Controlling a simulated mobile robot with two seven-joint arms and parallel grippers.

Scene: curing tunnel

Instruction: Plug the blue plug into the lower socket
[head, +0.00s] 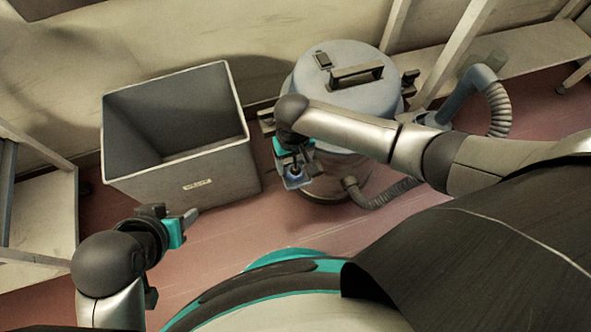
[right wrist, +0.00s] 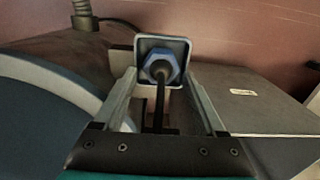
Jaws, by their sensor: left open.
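The blue plug (right wrist: 161,68) is a hexagonal body with a black cable stub running back toward my right gripper's palm. It lies between the fingertips of my right gripper (right wrist: 160,76), which hold it from both sides. A square grey frame (right wrist: 145,42) surrounds the plug; I cannot tell how deep the plug sits in it. In the head view the blue plug (head: 296,172) and frame show small, below my right gripper (head: 293,160), in front of the grey drum. I cannot pick out a separate upper socket. My left gripper (head: 187,222) is open and empty, at the lower left.
A grey open bin (head: 215,170) stands left of the drum (head: 330,90), which has a black handle on its lid. A ribbed hose (head: 497,108) is at the right and another (head: 385,192) near the drum's foot. Wooden shelving stands at both sides. Red floor is clear in front.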

